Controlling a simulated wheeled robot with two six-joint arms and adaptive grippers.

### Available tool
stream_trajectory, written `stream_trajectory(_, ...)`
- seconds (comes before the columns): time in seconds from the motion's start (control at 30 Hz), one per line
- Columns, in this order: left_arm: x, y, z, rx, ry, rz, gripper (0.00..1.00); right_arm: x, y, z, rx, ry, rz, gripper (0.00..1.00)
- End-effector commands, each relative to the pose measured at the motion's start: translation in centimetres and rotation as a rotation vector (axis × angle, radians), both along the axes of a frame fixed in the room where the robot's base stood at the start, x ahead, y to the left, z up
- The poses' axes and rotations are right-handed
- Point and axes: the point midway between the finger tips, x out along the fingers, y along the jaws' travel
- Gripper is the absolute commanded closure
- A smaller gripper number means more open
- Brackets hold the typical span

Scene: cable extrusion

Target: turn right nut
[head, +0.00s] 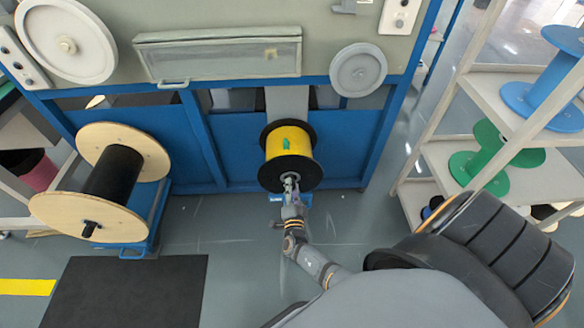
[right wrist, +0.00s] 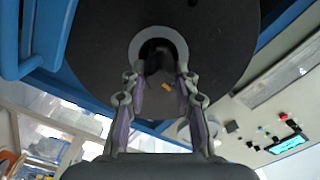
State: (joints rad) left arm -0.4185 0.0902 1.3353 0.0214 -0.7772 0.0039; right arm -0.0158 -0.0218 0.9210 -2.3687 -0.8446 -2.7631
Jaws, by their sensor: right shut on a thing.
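A spool of yellow cable (head: 289,141) with black end flanges stands on its mount at the front of the blue machine. My right gripper (head: 291,181) reaches the middle of its near flange. In the right wrist view the black flange (right wrist: 105,45) fills the top, with a light grey ring (right wrist: 140,38) at its centre. My right gripper (right wrist: 160,72) has its two fingers at this ring, shut on the nut at the hub. The nut is dark and mostly hidden between the fingers. My left gripper is not in view.
A large wooden-flanged spool with black cable (head: 112,172) stands to the left on a blue stand. A black mat (head: 130,290) lies on the floor. A shelf with blue and green reels (head: 490,160) stands at the right. Open floor (head: 225,230) lies left of my arm.

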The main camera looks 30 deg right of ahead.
Motion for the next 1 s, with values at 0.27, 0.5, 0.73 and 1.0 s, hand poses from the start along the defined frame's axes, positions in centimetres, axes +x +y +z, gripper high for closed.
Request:
stream_trajectory(0.27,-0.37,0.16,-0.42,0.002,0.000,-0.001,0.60,-0.02,-0.05,0.04,-0.043,0.025,-0.002,1.00)
stream_trajectory(0.5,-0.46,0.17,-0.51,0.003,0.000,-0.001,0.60,-0.01,-0.06,0.04,-0.047,0.027,-0.002,1.00)
stream_trajectory(0.73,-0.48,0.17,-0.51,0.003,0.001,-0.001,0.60,-0.01,-0.06,0.04,-0.046,0.027,-0.002,0.61)
stream_trajectory(1.0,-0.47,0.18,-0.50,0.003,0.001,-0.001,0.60,0.00,-0.02,0.03,-0.045,0.027,-0.001,0.48)
